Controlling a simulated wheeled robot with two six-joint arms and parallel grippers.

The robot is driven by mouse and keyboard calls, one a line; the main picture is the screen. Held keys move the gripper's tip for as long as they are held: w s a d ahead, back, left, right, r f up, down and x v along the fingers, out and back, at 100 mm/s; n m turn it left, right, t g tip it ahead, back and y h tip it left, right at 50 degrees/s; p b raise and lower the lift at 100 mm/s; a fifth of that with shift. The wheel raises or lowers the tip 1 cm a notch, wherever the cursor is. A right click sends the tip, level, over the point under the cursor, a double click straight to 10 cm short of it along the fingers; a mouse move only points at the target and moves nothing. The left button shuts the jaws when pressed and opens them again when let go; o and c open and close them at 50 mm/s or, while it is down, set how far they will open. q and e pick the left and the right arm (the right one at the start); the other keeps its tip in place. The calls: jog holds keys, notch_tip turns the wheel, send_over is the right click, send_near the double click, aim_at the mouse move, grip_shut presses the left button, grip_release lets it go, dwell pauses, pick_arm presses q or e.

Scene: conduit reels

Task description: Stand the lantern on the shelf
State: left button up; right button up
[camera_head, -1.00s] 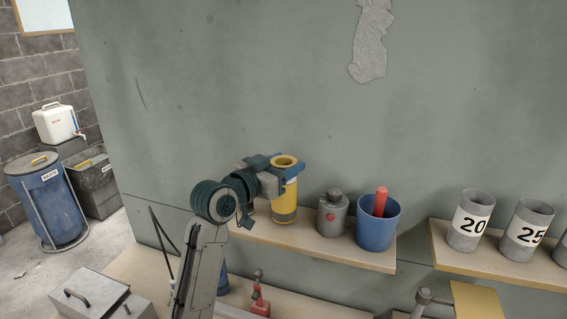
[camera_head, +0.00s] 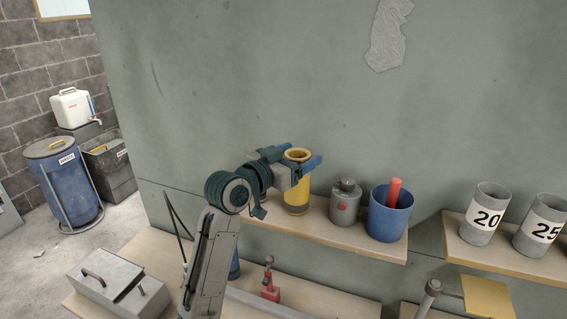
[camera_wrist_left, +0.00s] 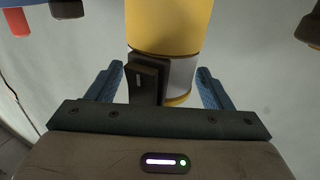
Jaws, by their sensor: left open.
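The lantern, taken to be the yellow cylinder (camera_head: 296,198) with an open ring top, stands upright on the wooden shelf (camera_head: 345,238) near its left end. My left gripper (camera_head: 300,156) is open at the lantern's upper part, with one blue finger on each side. In the left wrist view, the lantern (camera_wrist_left: 172,28) shows its grey band and a dark block on its side between the spread fingers (camera_wrist_left: 160,84). Gaps show between the fingers and the lantern. My right gripper is in neither view.
A grey canister (camera_head: 345,204) and a blue cup (camera_head: 390,214) with a red-handled thing stand to the right on the same shelf. Another shelf (camera_head: 470,244) holds cups marked 20 and 25. Below are a grey metal box (camera_head: 118,284) and a red-based tool (camera_head: 270,287).

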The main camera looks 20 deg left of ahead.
pick_arm(q)
jog(key=b+v, duration=0.3)
jog(key=v, duration=0.9)
jog(key=shift+b, duration=0.3)
